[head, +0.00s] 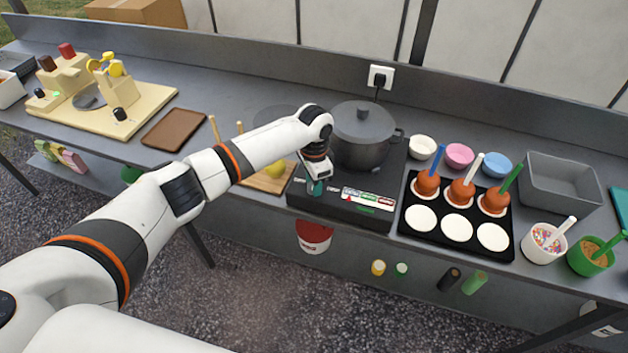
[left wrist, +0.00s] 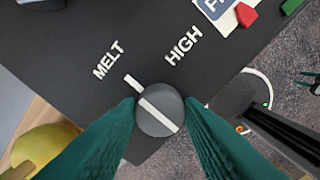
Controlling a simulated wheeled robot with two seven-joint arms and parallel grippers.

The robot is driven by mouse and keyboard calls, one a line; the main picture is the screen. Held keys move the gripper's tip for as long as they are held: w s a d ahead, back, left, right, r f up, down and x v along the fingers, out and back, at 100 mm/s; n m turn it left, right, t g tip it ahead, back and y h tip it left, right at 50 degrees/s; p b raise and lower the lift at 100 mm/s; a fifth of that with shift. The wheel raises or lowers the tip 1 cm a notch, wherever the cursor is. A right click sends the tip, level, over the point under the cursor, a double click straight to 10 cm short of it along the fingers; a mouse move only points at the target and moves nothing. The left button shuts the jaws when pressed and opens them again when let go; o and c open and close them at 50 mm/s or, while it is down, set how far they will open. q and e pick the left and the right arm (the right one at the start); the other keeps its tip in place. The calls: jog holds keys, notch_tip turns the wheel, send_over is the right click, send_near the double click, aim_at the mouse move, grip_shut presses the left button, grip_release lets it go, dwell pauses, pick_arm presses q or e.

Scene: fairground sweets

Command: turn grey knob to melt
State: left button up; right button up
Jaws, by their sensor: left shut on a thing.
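The grey knob (left wrist: 160,112) is on the black top of the hob (head: 384,172), at its front left corner. My left gripper (head: 315,187) is shut on the knob, one teal finger on each side, as the left wrist view shows. A white line crosses the knob from upper left to lower right. Its upper-left end lies close to a white tick (left wrist: 133,84) beside the word MELT (left wrist: 108,60). The word HIGH (left wrist: 183,45) is printed to the upper right. In the head view the gripper hides the knob.
A lidded grey pot (head: 362,140) stands on the hob close behind my gripper. A black tray (head: 410,238) with several toffee apples is to the right. A wooden board (head: 266,185) with a yellow fruit is to the left.

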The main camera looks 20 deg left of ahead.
pick_arm(q)
jog(key=o, duration=1)
jog(key=shift+c, duration=0.2)
jog(key=shift+r, duration=0.15)
notch_tip(320, 180, up, 12)
jog(key=b, duration=0.2)
